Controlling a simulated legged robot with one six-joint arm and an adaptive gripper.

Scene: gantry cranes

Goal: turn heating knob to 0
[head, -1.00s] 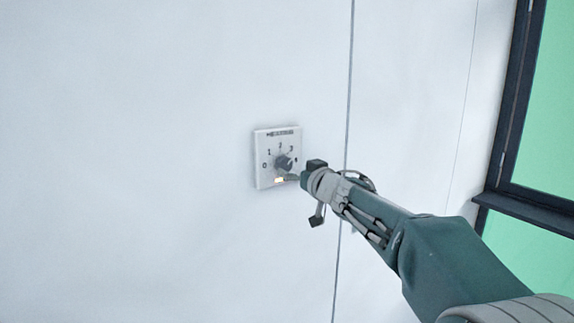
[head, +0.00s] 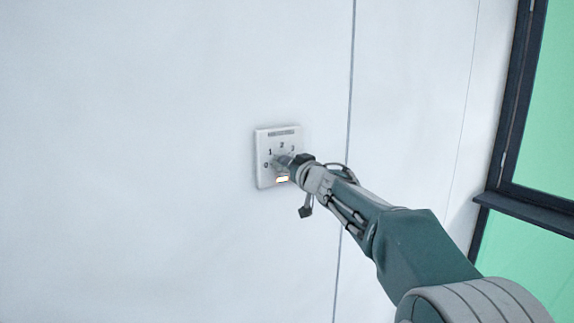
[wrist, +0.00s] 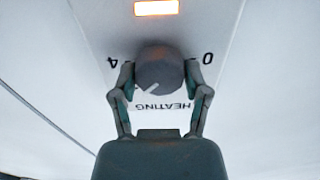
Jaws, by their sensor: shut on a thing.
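The heating panel (head: 263,178) is a white square plate on the wall, with digits around a dark round knob (wrist: 158,66). In the wrist view the panel appears upside down, with 4 left of the knob, 0 right of it and the word HEATING below. The knob's pale pointer line slants to the lower left in that view, away from the 0. My gripper (wrist: 159,77) is shut on the knob, one finger on each side. In the head view my gripper (head: 285,162) covers most of the knob and hides the 4.
An orange-lit indicator (head: 282,180) is on the lower part of the panel. The white wall (head: 130,160) around it is bare, with a vertical seam (head: 350,90) to the right. A dark-framed green window (head: 545,110) is at the far right.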

